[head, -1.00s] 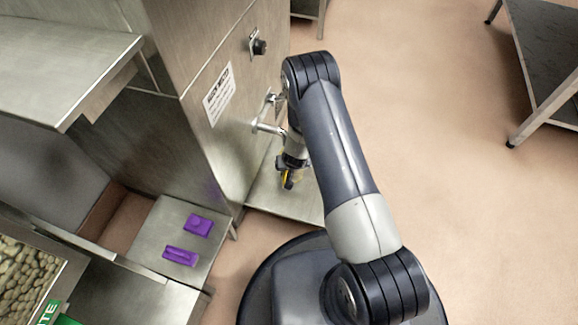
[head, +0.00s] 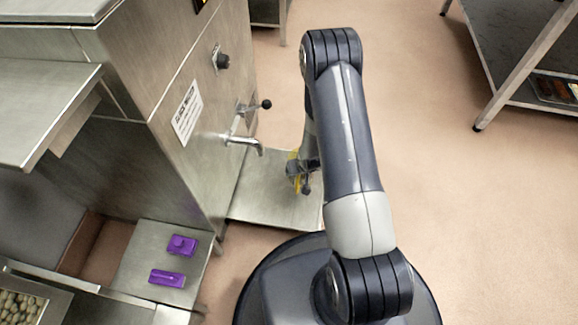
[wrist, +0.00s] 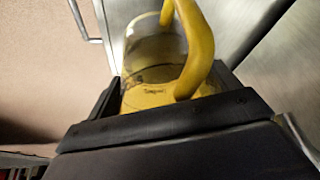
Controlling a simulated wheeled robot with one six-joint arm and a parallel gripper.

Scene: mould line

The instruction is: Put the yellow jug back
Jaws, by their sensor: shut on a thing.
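The yellow jug (wrist: 150,65) fills the middle of the wrist view. It has a clear body, a thick yellow handle (wrist: 203,45) arching toward the camera and yellow at its bottom. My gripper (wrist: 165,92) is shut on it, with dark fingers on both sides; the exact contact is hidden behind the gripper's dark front. Most of the jug is hidden by my arm there.
A steel machine stands at left with a spout (head: 245,142), a black-knobbed lever (head: 262,104) and a label. The low steel shelf (head: 265,205) beneath looks bare. Two purple pieces (head: 182,245) (head: 167,278) lie on a left ledge. A steel table (head: 530,60) stands at right, with open floor between.

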